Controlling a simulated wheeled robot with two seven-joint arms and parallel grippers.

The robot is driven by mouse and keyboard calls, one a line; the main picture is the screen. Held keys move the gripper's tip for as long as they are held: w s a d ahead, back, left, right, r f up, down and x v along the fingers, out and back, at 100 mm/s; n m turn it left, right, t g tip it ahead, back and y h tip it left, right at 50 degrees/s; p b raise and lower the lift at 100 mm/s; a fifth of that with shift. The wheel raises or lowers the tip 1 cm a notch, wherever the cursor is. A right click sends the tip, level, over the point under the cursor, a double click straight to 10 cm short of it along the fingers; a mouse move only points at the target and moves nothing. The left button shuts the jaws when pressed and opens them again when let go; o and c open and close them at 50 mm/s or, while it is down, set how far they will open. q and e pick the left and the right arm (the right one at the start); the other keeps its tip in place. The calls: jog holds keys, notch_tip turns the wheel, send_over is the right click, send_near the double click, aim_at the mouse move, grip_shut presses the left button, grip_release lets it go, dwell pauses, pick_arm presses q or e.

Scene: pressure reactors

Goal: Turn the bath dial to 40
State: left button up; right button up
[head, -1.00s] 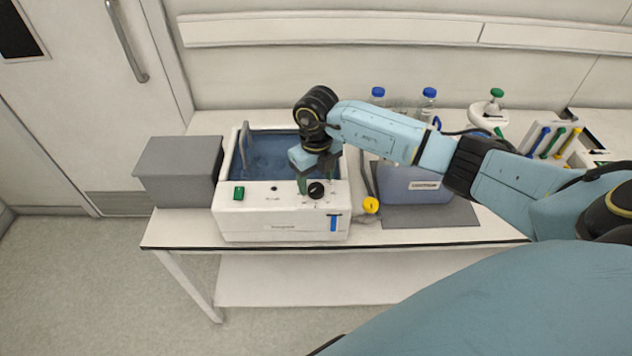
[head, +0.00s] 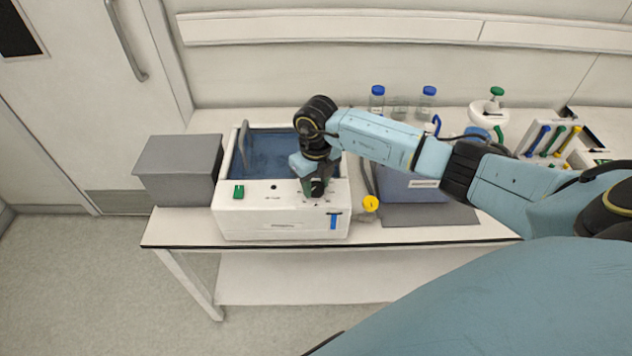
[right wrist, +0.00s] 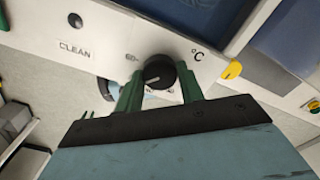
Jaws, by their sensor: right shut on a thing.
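The water bath (head: 255,218) is a white box with a blue water basin, on the bench at the centre-left. My right gripper (head: 317,190) has come down on the panel. In the right wrist view its green fingers (right wrist: 160,85) stand on either side of the dial and are shut on it. A pale pointer line shows on the dial; the scale numbers are mostly hidden. My left gripper is not in view.
A grey box (head: 178,170) stands left of the bath. Right of it are a yellow knob (head: 371,204), a blue-grey device (head: 413,185) on a dark mat, and blue-capped bottles (head: 377,99) behind. A green switch (head: 239,192) is on the panel's left.

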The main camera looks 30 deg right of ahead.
aim_at(316, 186)
jog(key=n+b, duration=0.2)
jog(key=n, duration=0.1)
jog(key=shift+n+b, duration=0.3)
jog(key=shift+b, duration=0.05)
jog(key=shift+n+b, duration=1.6)
jog(key=shift+n, duration=0.9)
jog(key=o, duration=1)
jog(key=shift+r, duration=0.1)
notch_tip(316, 186, up, 13)
jog(key=shift+r+b, duration=0.15)
jog(key=shift+b, duration=0.2)
